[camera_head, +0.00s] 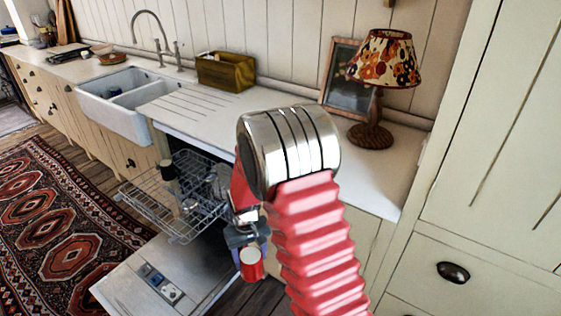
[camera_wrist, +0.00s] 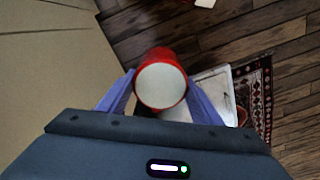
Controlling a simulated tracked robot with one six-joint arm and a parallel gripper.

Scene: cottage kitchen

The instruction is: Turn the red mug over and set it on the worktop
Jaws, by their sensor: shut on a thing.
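The red mug (camera_head: 252,270) is in my gripper (camera_head: 250,249), held in the air over the open dishwasher's door side. In the wrist view the mug (camera_wrist: 161,85) sits between the two blue fingers of my gripper (camera_wrist: 160,88), which are shut on its sides. A pale round face with a red edge points up toward the wrist camera. I cannot tell whether it is the base or the opening. No handle shows. The white worktop (camera_head: 385,168) runs along the wall, above and behind the mug in the head view.
The dishwasher's rack (camera_head: 178,200) is pulled out with a few dishes, and its door (camera_head: 160,284) is down. On the worktop stand a lamp (camera_head: 372,134), a picture frame (camera_head: 340,88) and a wooden box (camera_head: 226,72). A white sink (camera_head: 118,110) is left. Worktop between box and lamp is partly hidden by my arm.

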